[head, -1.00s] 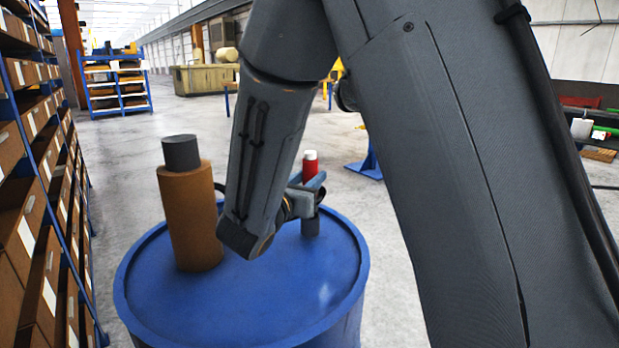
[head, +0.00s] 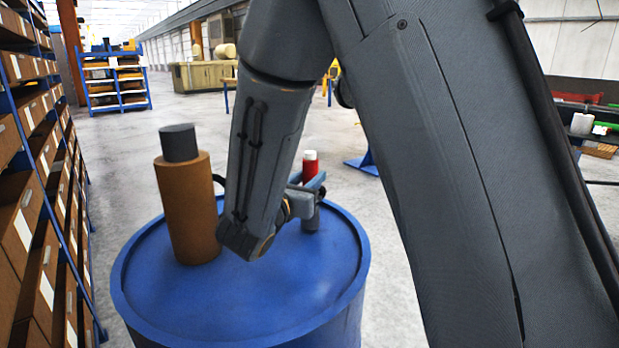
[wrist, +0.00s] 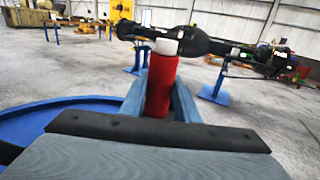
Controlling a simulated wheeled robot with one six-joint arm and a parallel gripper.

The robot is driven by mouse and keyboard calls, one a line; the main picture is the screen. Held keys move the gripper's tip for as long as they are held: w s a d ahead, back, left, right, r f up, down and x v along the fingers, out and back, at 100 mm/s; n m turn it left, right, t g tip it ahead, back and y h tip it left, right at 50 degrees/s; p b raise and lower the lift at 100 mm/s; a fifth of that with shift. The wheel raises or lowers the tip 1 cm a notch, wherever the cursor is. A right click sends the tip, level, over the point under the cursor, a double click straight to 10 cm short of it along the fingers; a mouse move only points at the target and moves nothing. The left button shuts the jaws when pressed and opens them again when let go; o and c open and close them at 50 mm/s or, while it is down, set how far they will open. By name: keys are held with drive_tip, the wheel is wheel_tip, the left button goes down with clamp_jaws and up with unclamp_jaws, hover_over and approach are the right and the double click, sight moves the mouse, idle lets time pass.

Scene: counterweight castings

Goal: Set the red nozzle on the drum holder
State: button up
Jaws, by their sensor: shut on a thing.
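The red nozzle (head: 310,167) has a white top and stands upright between the blue-grey fingers of my gripper (head: 308,186). The wrist view also shows the nozzle (wrist: 160,84), with a finger pressed to each side of it, so my gripper is shut on it. A short grey cylinder (head: 311,219) shows directly below the fingers, over the right part of the blue drum top (head: 285,290). I cannot tell whether this is the holder or the nozzle's lower part, nor whether it touches the drum. My arm hides part of the gripper.
A tall brown cylinder with a grey top (head: 187,205) stands on the left of the drum, close to my arm. Shelves of brown boxes (head: 38,215) line the left side. A blue rack (head: 115,80) stands far back.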

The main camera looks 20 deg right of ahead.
drive_tip(key=shift+f+b, duration=0.85)
drive_tip(key=shift+f, duration=0.45)
drive_tip(key=o, duration=0.9)
drive_tip(key=shift+a, duration=0.1)
drive_tip(key=b+v, duration=0.1)
drive_tip(key=v, duration=0.6)
drive_tip(key=shift+s+a, duration=0.2)
drive_tip(key=shift+s, duration=0.1)
